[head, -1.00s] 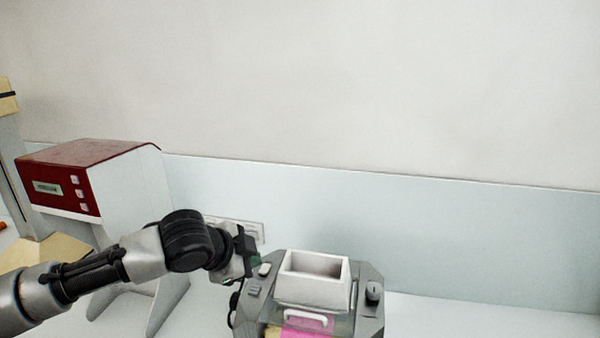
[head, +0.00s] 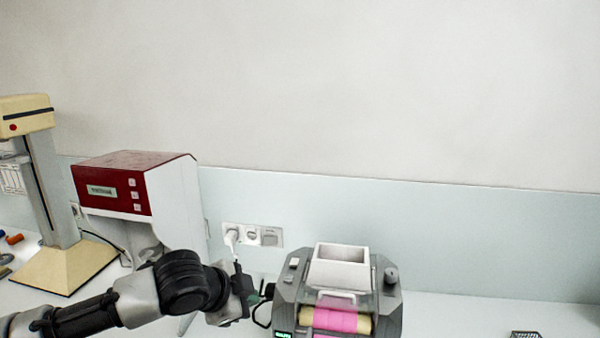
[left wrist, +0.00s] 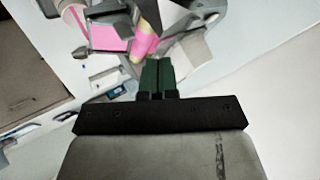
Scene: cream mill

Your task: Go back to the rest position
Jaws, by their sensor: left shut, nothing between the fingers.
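My left gripper (head: 262,297) is just left of the cream mill, a grey machine (head: 392,312) with a white hopper (head: 340,272) on top and a pink roller (head: 336,320) in front. In the left wrist view its green fingers (left wrist: 157,75) are together with nothing between them. The mill also shows beyond the fingertips there, with its pink part (left wrist: 108,37). A green-lit display (head: 284,335) shows at the mill's lower left. I cannot tell whether the gripper touches the mill. My right gripper is not in view.
A red and white machine (head: 120,188) stands left of the mill. A beige stand (head: 60,265) is at the far left. A wall socket strip (head: 252,235) with a plug is behind. A small dark grid (head: 525,334) lies at lower right. The counter right of the mill is mostly clear.

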